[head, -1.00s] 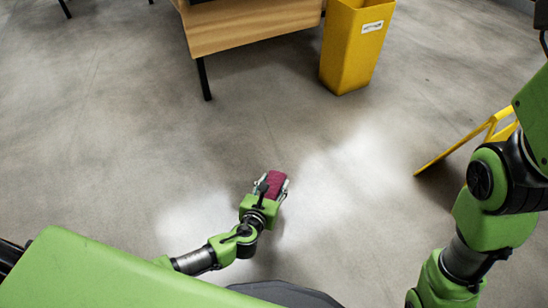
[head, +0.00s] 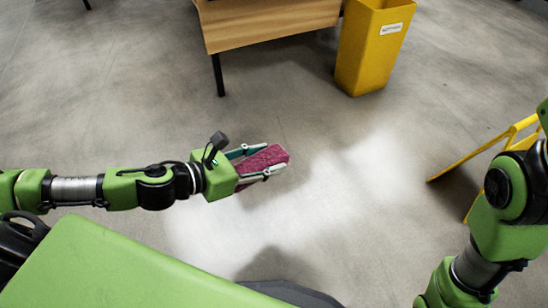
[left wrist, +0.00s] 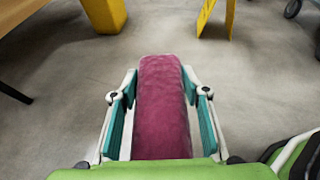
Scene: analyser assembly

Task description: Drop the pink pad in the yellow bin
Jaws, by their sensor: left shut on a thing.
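The pink pad (head: 263,157) is a dark pink block held between the fingers of my left gripper (head: 258,161), above the floor in the head view. In the left wrist view the pad (left wrist: 162,105) sits lengthwise between the two teal-lined fingers of the left gripper (left wrist: 162,112). The yellow bin (head: 370,52) stands upright on the floor at the upper right of the head view, well apart from the pad. It also shows at the top of the left wrist view (left wrist: 103,14). Its inside is hidden. My right arm is at the right edge, but its gripper is out of view.
A wooden table (head: 270,24) with a dark leg stands just left of the bin. A yellow folding floor sign (head: 485,150) stands at the right, close to my right arm in the picture. The grey floor (head: 330,135) between the pad and the bin is clear.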

